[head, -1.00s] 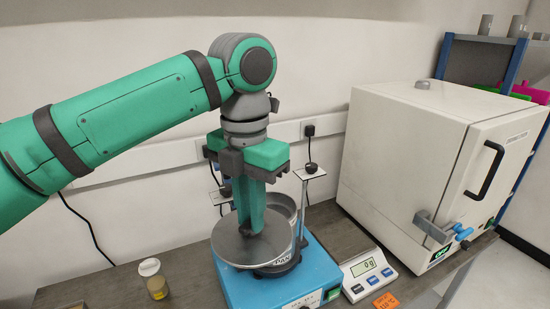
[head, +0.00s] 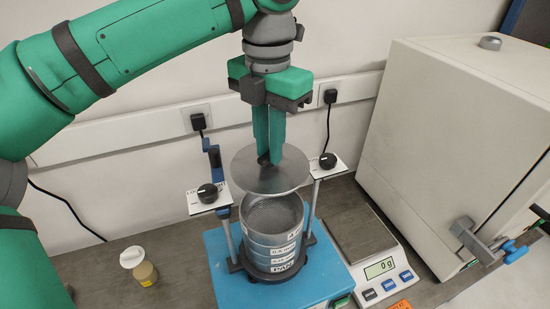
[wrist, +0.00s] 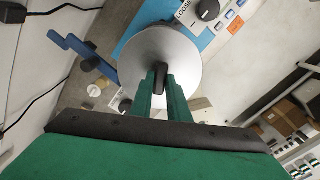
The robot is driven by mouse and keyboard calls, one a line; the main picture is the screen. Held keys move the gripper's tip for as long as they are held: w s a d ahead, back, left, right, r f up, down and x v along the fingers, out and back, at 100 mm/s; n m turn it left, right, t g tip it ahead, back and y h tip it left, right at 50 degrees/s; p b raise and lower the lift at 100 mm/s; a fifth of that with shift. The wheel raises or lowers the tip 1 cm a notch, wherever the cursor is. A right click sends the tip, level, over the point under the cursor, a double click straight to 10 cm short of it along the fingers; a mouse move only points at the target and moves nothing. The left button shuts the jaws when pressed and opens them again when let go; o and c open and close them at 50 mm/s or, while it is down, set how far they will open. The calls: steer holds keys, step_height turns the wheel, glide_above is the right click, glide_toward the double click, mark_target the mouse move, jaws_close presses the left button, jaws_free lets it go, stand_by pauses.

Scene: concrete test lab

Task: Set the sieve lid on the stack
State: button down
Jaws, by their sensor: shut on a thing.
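The sieve lid (head: 284,180) is a flat grey metal disc with a dark knob. My gripper (head: 267,158) is shut on that knob and holds the lid above the sieve stack, slightly toward its back. In the wrist view the lid (wrist: 150,50) sits at the tips of my green fingers (wrist: 160,84). The sieve stack (head: 270,248) is a metal cylinder with white labels, upright on the blue shaker (head: 225,275). Its open top shows mesh inside, and a gap shows between lid and stack. In the wrist view the lid hides the stack.
Two posts with black knobs (head: 207,193) (head: 327,160) flank the stack closely. A scale (head: 380,268) reading 0 g and a large white oven (head: 450,130) stand to the right. A small jar (head: 145,274) is at left. A blue lever (wrist: 75,45) shows in the wrist view.

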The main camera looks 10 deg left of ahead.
mark_target(271, 172)
steer(key=shift+w, duration=0.3)
step_height(271, 172, down, 7)
steer(key=shift+s+d+r, duration=0.1)
steer(key=shift+s, duration=0.05)
steer(key=shift+f, duration=2)
steer(key=shift+f, duration=0.35)
steer(key=shift+f, duration=0.7)
stand_by(0.8)
steer(key=c, duration=1.6)
jaws_free()
steer(key=shift+w, duration=0.2)
steer(key=shift+s+r, duration=0.1)
steer(key=shift+r, duration=0.05)
